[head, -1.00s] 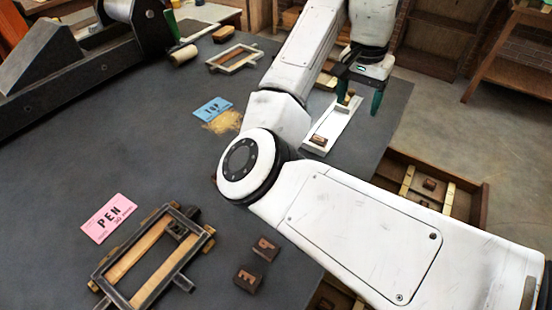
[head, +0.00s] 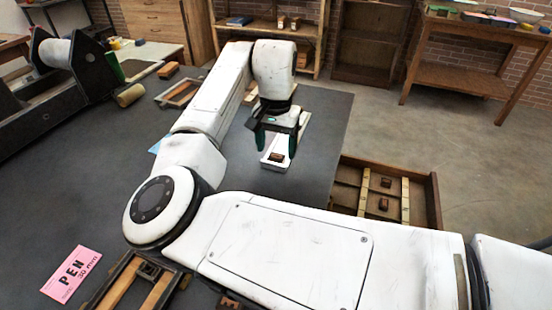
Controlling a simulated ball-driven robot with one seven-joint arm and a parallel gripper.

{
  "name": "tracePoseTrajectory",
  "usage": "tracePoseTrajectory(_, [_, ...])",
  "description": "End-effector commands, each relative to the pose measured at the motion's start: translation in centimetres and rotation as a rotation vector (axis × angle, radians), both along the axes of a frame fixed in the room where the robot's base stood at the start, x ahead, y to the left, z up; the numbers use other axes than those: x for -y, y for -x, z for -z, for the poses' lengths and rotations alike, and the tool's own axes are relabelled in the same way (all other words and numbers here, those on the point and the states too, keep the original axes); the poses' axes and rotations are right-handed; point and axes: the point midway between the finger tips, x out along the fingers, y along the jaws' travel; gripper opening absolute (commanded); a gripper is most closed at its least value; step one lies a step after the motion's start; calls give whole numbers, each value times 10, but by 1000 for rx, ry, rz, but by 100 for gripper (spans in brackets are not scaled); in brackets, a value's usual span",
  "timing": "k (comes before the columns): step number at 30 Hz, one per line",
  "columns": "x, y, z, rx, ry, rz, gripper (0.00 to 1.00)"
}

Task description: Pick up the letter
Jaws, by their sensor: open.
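The fingertips appear just behind and above the block; I cannot tell the exact height gap. The block's printed face is too small to read. The far part of the tray is partly hidden by my gripper. Another letter block (head: 229,303) shows at the bottom edge, mostly hidden by my arm.
An open wooden drawer (head: 432,205) at the right holds small blocks. A pink PEN card (head: 70,275) and a wood-and-metal frame (head: 120,288) lie at the lower left. A black press (head: 60,95) stands at the far left. My arm covers much of the table.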

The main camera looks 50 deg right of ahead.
Motion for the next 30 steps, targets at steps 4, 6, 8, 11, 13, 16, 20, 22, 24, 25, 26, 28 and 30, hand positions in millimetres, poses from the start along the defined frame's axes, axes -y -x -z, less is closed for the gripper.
tracePoseTrajectory(4, [0,0,18,0,-1,-1,72])
tracePoseTrajectory(6, [0,0,22,0,-1,0,72])
tracePoseTrajectory(8, [0,0,24,0,-1,0,72])
tracePoseTrajectory(11, [0,0,24,0,0,0,72])
tracePoseTrajectory(13, [0,0,24,0,0,0,72])
tracePoseTrajectory(16, [0,0,24,0,0,0,65])
tracePoseTrajectory(20, [0,0,24,0,0,0,52])
tracePoseTrajectory(22, [0,0,24,0,0,0,46])
tracePoseTrajectory(24, [0,0,24,0,0,0,39])
tracePoseTrajectory(25, [0,0,24,0,0,0,36])
tracePoseTrajectory(26, [0,0,24,0,0,0,33])
tracePoseTrajectory(28, [0,1,24,0,0,0,26])
tracePoseTrajectory(30, [0,1,24,0,0,0,20])
